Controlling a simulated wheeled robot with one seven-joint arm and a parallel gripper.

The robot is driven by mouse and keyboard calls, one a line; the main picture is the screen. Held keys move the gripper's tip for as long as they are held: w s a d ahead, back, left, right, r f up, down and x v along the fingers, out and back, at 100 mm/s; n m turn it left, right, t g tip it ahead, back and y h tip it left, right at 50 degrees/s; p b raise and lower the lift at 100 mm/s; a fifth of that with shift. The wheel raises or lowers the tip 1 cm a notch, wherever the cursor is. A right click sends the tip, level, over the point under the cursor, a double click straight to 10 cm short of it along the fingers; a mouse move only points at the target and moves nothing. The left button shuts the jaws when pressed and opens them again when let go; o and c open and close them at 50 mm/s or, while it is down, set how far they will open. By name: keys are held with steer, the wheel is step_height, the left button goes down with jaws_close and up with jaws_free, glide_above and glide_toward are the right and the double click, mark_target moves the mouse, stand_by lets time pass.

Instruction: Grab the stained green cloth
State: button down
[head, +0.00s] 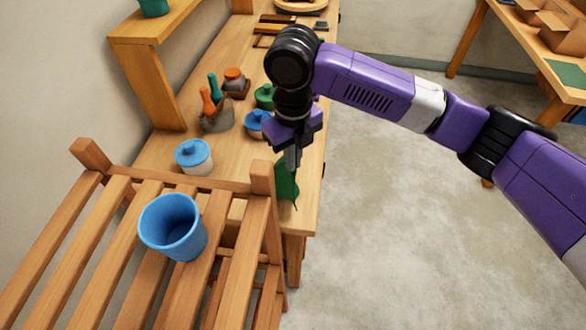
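The green cloth (286,186) shows as a narrow, dark green, crumpled piece just right of the chair's back post, in front of the workbench's right end. Its lower end tapers to a thin point. My gripper (291,165) points down, with its grey fingers close together at the cloth's top. The cloth appears to hang from them. The fingertips' contact is small in view, and part of the cloth is hidden behind the post. Stains cannot be made out.
A slatted wooden chair (90,240) holding a blue cup (173,227) stands in front of the workbench (240,155). A blue-lidded jar (194,157), another blue pot (258,124) and a bottle holder (216,115) stand on it. The floor at right is clear.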

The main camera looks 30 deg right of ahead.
step_height(320, 180, up, 10)
stand_by(0.4)
